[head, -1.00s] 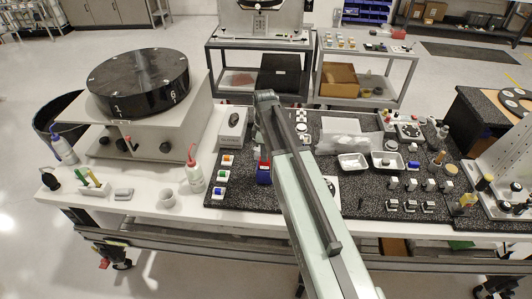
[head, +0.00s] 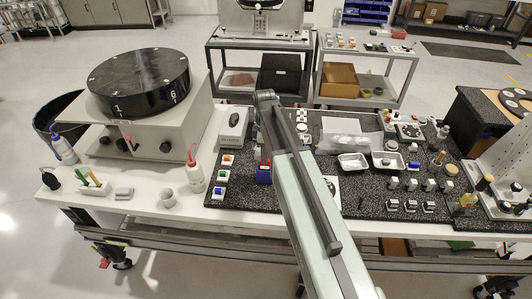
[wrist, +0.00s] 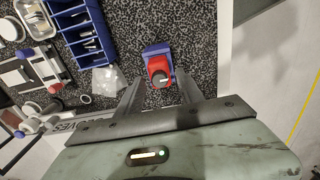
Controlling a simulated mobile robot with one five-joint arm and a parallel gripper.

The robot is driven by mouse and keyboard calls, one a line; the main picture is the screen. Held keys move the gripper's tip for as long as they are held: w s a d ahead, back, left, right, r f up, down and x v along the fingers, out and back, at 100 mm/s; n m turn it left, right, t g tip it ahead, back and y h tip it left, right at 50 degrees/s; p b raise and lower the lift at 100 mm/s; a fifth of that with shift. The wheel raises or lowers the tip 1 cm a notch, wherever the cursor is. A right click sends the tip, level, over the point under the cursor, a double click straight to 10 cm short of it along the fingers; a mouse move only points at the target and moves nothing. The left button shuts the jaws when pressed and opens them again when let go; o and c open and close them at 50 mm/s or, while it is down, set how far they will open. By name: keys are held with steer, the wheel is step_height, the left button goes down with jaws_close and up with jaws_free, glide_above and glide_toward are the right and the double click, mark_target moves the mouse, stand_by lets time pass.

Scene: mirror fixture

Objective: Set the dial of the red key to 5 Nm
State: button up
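The red key (wrist: 158,66) sits in a blue holder (wrist: 157,48) on the speckled black surface in the wrist view. A dark round dial (wrist: 160,78) with a small light mark is on its near end. Its scale is too small to read. My gripper (wrist: 160,92) is open, with one finger on each side of the dial end and visible gaps between. Whether the fingers are at the key's height I cannot tell. In the head view my arm covers much of the blue holder (head: 263,175), and my fingers are hidden.
A blue bin rack (wrist: 85,35) and a clear bag (wrist: 107,80) lie left of the key in the wrist view. In the head view, coloured blocks (head: 223,175) and a red-tipped bottle (head: 194,175) stand left of my arm. White trays (head: 353,162) and small parts are on the right.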

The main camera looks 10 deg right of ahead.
step_height(320, 180, up, 8)
steer(key=p, duration=0.8)
steer(key=shift+f, duration=0.1)
steer(key=s+m, duration=1.3)
steer(key=m, duration=0.1)
steer(key=shift+m, duration=0.3)
steer(key=f+b, duration=0.6)
steer(key=s+f+b, duration=0.1)
steer(key=f+b, duration=1.2)
steer(key=shift+s+d, duration=0.1)
steer(key=shift+s, duration=0.2)
steer(key=shift+r, duration=0.25)
